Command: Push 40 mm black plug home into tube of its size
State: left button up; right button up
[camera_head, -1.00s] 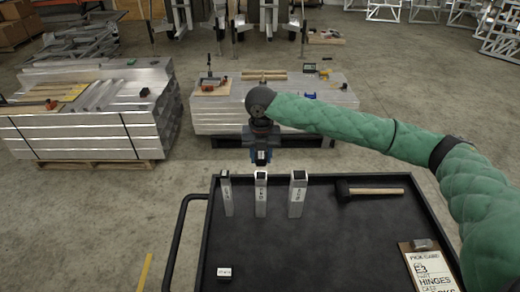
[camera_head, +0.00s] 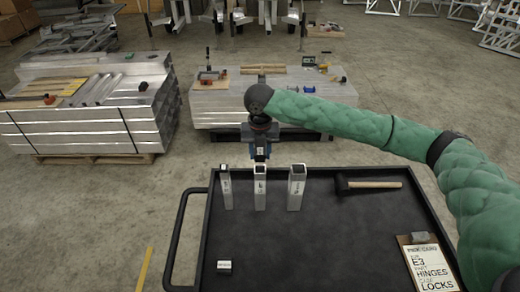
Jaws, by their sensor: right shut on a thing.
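Three upright aluminium square tubes stand in a row at the back of the black tray: a narrow left tube (camera_head: 226,190), a middle tube (camera_head: 260,192) and a wider right tube (camera_head: 296,190). Each has small dark lettering, too small to read. My right gripper (camera_head: 260,157) points down just above the middle tube's top. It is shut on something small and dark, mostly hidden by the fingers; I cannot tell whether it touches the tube. My left gripper is not in view.
The tray's middle is clear.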

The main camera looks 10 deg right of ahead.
aim_at(260, 161)
jog(key=shift+f+b, duration=0.45)
jog(key=shift+f, duration=1.6)
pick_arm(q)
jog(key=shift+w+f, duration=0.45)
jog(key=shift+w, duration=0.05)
pick_arm(e)
jog(key=shift+s+f, duration=0.1)
jog(key=shift+f, duration=0.65)
jog(key=shift+f, duration=0.1)
